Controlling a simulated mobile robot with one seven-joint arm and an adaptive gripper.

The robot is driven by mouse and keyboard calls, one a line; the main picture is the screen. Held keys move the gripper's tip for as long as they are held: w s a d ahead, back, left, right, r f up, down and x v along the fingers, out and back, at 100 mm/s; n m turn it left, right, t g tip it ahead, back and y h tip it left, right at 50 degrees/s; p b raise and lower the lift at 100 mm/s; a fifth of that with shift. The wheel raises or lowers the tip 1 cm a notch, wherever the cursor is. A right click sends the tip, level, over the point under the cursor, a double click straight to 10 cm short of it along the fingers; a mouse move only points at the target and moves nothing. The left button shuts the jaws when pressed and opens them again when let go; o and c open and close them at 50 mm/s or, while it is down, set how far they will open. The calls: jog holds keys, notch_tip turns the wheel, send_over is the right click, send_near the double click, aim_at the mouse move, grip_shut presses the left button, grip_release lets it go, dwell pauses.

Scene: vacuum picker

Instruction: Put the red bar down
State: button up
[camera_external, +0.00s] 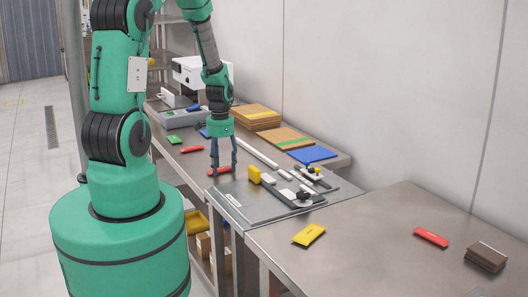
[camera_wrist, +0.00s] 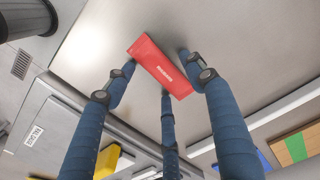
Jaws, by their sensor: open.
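The red bar (camera_wrist: 150,56), flat with white lettering, appears to lie on the bare metal table top in the wrist view. The three blue fingers of my gripper (camera_wrist: 158,73) are spread around it, with gaps between the fingertips and the bar. In the external view, the red bar (camera_external: 217,171) shows under my gripper (camera_external: 224,171), near the table's front edge and left of the grey fixture plate. The fingers point down and partly cover it. I cannot tell exactly how high the fingertips are above the table.
The grey fixture plate (camera_external: 235,205) with a yellow block (camera_external: 254,174) and clamps is close on the right. Another red bar (camera_external: 192,149) and a green piece (camera_external: 174,139) lie farther back. A yellow piece (camera_external: 309,235) and a red piece (camera_external: 431,237) lie on the near table.

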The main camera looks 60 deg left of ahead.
aim_at(223, 169)
notch_tip(223, 169, up, 12)
jog(key=p, duration=0.2)
dwell(0.4)
dwell(0.5)
jog(key=w+d+r+t+y, duration=0.1)
jog(key=w+d+r+t, duration=0.15)
jog(key=d+r, duration=1.95)
jog(key=s+d+r+t+h, duration=0.1)
jog(key=s+d+r+t, duration=0.2)
jog(key=s+d+r, duration=1)
jog(key=shift+s+d, duration=1.1)
jog(key=shift+r, duration=0.1)
